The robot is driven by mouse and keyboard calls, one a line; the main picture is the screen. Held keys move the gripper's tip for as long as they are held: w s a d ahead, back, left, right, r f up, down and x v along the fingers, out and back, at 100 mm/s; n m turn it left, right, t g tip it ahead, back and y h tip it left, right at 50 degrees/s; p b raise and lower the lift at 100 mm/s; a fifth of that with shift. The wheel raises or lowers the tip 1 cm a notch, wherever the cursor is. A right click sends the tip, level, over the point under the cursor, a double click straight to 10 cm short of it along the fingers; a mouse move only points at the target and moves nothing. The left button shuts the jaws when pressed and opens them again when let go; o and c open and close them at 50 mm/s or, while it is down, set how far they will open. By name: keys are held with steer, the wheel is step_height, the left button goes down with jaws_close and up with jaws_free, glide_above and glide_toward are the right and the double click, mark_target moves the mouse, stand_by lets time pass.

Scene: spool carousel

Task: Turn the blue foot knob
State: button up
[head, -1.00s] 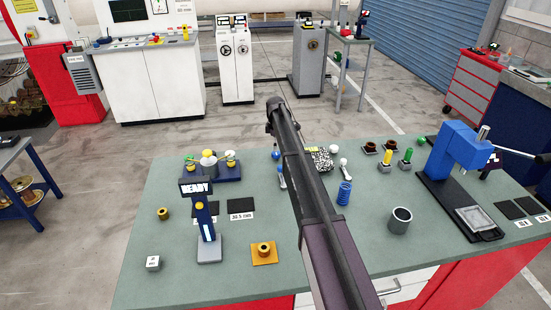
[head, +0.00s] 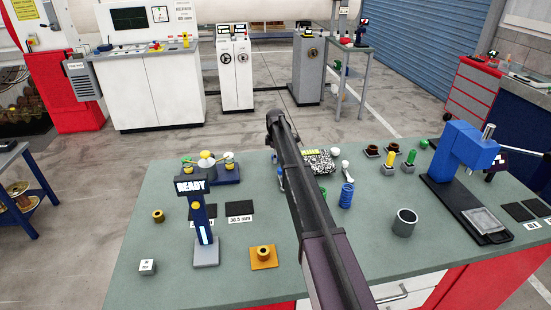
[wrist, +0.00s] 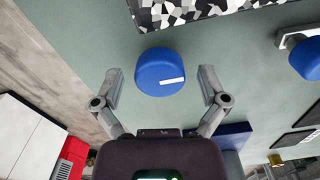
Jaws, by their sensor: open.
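A blue round knob (wrist: 160,76) with a white mark on its face shows in the wrist view, upper middle. My gripper (wrist: 161,88) is open, with one finger on each side of the knob and a gap on both sides. The knob lies just below a black-and-white patterned plate (wrist: 215,8); I cannot tell how they are joined. In the head view the same patterned plate (head: 319,163) lies on the green bench, beside my arm. My arm hides the knob and the gripper there.
A second blue round part (wrist: 305,60) on a light bracket is at the wrist view's right edge.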

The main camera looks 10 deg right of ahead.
steer(key=c, duration=1.1)
steer(key=shift+c, duration=0.2)
steer(key=shift+m, duration=0.3)
steer(key=m, duration=0.6)
steer(key=shift+m, duration=0.3)
steer(key=m, duration=0.3)
steer(key=shift+m, duration=0.4)
steer(key=shift+d+m, duration=0.1)
steer(key=shift+m, duration=1.8)
